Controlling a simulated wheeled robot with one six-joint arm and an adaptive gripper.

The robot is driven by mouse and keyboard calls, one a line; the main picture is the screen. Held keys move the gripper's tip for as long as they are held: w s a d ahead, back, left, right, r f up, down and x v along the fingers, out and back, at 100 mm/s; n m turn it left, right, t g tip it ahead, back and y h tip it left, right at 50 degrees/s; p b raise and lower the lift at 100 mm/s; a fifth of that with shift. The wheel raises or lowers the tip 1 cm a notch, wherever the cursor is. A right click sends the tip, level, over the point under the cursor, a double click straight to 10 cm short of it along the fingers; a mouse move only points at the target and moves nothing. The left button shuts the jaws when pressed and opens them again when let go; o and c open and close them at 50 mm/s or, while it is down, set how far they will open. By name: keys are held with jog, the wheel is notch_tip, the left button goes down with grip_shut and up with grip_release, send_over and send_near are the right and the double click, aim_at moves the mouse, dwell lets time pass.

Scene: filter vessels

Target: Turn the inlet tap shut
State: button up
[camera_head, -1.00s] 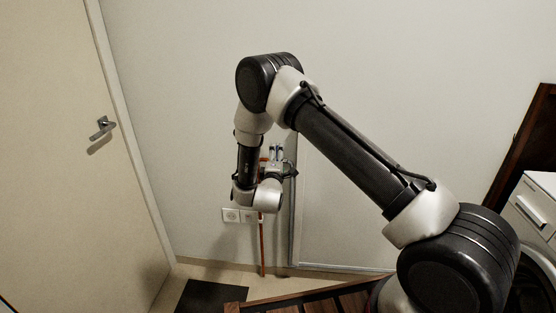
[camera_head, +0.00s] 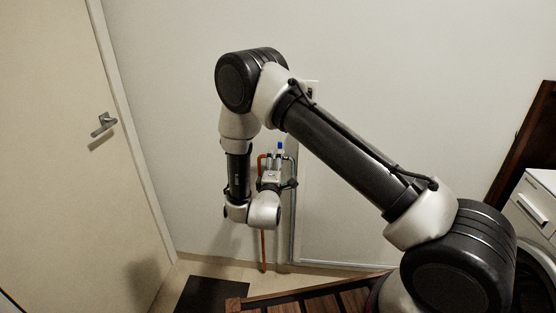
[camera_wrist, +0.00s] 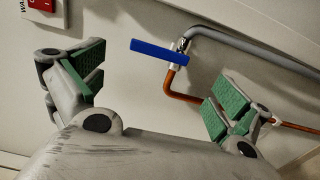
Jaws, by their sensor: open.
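The tap is a small valve (camera_wrist: 181,48) on the wall pipe with a flat blue lever (camera_wrist: 160,51). In the wrist view the lever points left from the valve, across the line of the pipe. In the head view only a little blue of the lever (camera_head: 281,146) shows above my gripper (camera_head: 272,174). In the wrist view my gripper (camera_wrist: 155,86) is open and empty, its two green-padded fingers wide apart. The lever appears beyond the fingertips, above the gap between them, and no finger visibly touches it.
A grey pipe (camera_wrist: 238,44) runs right from the valve, and a copper pipe (camera_wrist: 194,99) bends below it and passes behind the right finger. A red switch (camera_wrist: 42,4) is at the upper left. A door (camera_head: 60,150) stands left in the head view.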

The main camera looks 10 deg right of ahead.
jog(key=v, duration=0.4)
jog(key=shift+s, duration=0.1)
